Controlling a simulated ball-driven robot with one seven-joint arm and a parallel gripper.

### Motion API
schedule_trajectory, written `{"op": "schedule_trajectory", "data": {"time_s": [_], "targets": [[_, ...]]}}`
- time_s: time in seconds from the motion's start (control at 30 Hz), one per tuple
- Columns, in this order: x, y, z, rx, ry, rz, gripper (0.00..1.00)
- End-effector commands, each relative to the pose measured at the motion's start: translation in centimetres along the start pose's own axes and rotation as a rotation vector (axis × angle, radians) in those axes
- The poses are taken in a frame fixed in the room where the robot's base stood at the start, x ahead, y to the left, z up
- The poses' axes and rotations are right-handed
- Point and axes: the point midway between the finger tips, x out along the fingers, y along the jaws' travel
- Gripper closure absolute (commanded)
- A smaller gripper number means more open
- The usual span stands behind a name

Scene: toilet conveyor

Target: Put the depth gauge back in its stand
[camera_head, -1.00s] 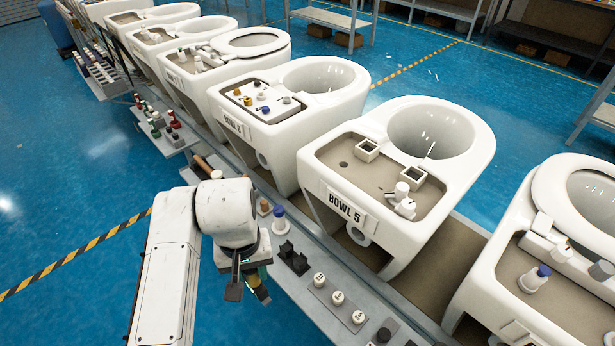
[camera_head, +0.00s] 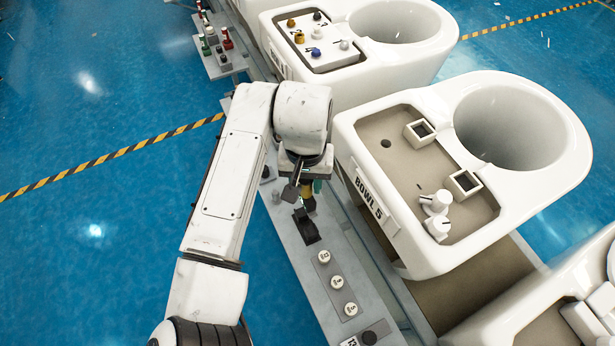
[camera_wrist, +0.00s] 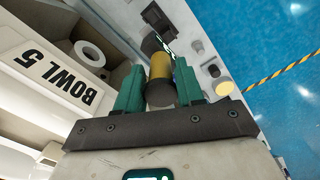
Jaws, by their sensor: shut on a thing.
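My gripper (camera_head: 307,191) is over the narrow grey shelf beside Bowl 5. In the wrist view its two green fingers (camera_wrist: 159,88) are closed on the yellow, brass-like body of the depth gauge (camera_wrist: 160,67). The gauge also shows below the gripper in the head view (camera_head: 309,204); its far end is partly hidden. A black two-part holder, which looks like the stand (camera_head: 310,232), sits on the shelf just below the gauge in the picture. A dark block shows past the gauge in the wrist view (camera_wrist: 155,15). I cannot tell whether gauge and stand touch.
White Bowl 5 (camera_head: 490,215) stands right of the shelf, with two square sockets and a white fitting on its deck. Several white numbered knobs (camera_head: 337,281) and a black knob (camera_head: 370,338) are further along the shelf. Blue floor (camera_head: 90,260) to the left is clear.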

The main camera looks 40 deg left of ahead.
Motion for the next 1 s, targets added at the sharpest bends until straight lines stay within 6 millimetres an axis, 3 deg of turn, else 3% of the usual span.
{"op": "schedule_trajectory", "data": {"time_s": [0.17,0.63,1.0], "targets": [[-0.4,0.1,0.0,-0.003,-0.001,0.002,0.9],[4.2,0.1,0.0,-0.005,0.0,0.002,0.89],[3.9,0.0,0.0,-0.004,0.0,0.0,0.9]]}}
